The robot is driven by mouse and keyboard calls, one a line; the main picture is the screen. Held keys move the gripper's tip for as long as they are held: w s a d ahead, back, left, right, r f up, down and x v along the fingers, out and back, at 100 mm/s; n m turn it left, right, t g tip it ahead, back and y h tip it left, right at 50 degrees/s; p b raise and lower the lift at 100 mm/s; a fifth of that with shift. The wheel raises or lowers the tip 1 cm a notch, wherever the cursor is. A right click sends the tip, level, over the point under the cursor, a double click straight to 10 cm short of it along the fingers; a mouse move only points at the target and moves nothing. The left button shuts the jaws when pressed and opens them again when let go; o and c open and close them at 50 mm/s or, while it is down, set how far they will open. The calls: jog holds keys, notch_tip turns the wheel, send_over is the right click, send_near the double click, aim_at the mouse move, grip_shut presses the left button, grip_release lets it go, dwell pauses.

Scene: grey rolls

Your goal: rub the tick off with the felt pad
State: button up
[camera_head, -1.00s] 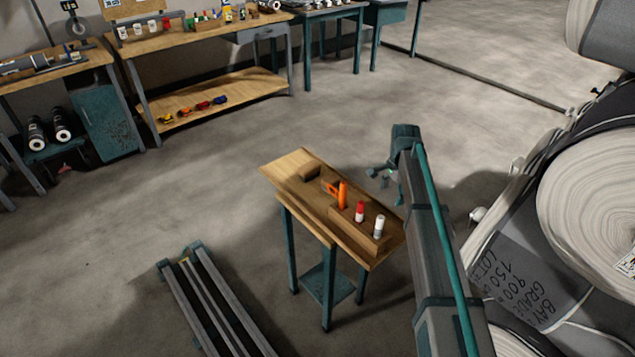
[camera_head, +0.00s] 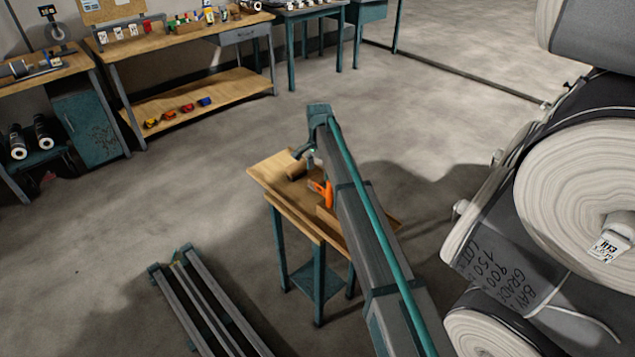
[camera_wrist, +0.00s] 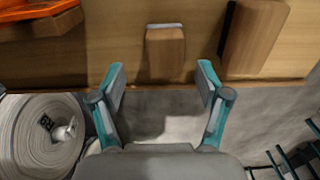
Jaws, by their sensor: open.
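In the wrist view a small wooden block with a pale grey strip along its far edge (camera_wrist: 165,55) lies on the table, ahead of and between my fingers. A larger wooden block with a black side (camera_wrist: 255,38) lies to its right. Which one is the felt pad I cannot tell for certain. My gripper (camera_wrist: 160,92) is open and empty, short of both blocks; in the head view it is over the table's far end (camera_head: 305,155). I cannot make out the tick; the grey roll's wrap (camera_head: 500,268) carries dark handwriting.
The small wooden table (camera_head: 270,182) has teal legs. An orange tool (camera_head: 328,192) stands in a wooden holder, partly hidden by my arm. Large rolls (camera_head: 585,190) stack on the right. A rail frame (camera_head: 205,305) lies at lower left. Workbenches (camera_head: 190,40) line the back; open floor lies between.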

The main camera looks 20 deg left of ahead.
aim_at(318, 178)
jog(key=shift+w+a+f+p, duration=0.15)
jog(key=shift+f+p, duration=0.15)
jog(key=shift+f, duration=1)
jog(key=shift+a+f+p, duration=0.1)
jog(key=shift+f+p, duration=0.2)
jog(key=shift+f, duration=0.95)
jog(key=c, duration=1.2)
jog(key=shift+c, duration=0.2)
jog(key=shift+r, duration=0.1)
notch_tip(318, 178, up, 10)
jog(key=shift+f+b, duration=0.1)
jog(key=shift+b, duration=0.7)
jog(key=o, duration=0.5)
jog(key=c, duration=0.3)
jog(key=shift+r+p, duration=1.1)
jog(key=shift+r, duration=0.45)
